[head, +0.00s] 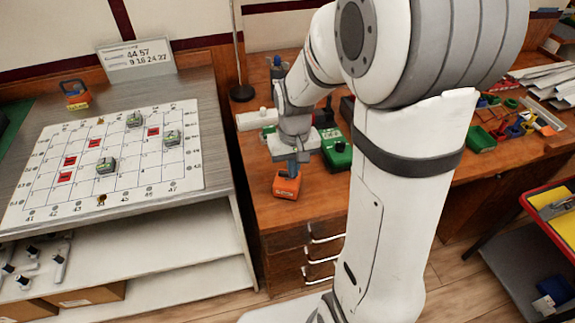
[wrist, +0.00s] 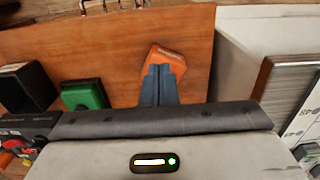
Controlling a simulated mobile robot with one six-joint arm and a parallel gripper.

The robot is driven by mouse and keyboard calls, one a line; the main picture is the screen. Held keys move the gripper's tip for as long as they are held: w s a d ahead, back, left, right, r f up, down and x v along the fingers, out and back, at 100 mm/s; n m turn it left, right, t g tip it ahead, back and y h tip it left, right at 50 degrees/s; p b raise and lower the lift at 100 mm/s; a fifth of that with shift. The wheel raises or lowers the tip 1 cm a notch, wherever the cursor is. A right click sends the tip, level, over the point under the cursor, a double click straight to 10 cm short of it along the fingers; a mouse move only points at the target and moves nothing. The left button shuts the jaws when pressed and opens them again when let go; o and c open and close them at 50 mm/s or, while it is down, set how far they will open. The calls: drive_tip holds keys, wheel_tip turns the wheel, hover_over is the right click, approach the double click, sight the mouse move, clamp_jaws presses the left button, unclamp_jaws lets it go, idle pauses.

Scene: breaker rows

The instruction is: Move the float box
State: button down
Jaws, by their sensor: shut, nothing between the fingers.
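No label reading "float box" is legible, so I cannot tell for certain which thing it is. An orange box (head: 287,186) sits on the wooden desk near its front left edge; it also shows in the wrist view (wrist: 168,58). My gripper (head: 291,172) points down right over this orange box, its blue-grey fingers together and empty. In the wrist view the fingertips (wrist: 160,68) overlap the box's near part, and I cannot tell whether they touch it. Another orange box with a dark handle (head: 76,96) stands at the back left of the grey table.
A white grid board (head: 130,180) with red tiles and several grey-green blocks lies on the grey table (head: 205,110). A number sign (head: 137,60) stands behind it. A green box (head: 337,152) is right of my gripper. Green and coloured bins (head: 482,138) stand farther right.

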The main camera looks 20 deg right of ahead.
sight(290, 184)
wheel_tip(290, 184, down, 8)
drive_tip(key=shift+s+r, duration=0.15)
drive_tip(key=shift+r, duration=0.1)
drive_tip(key=w, duration=0.3)
drive_tip(key=shift+f, duration=0.3)
drive_tip(key=shift+w, duration=0.55)
drive_tip(key=shift+w+d, duration=0.1)
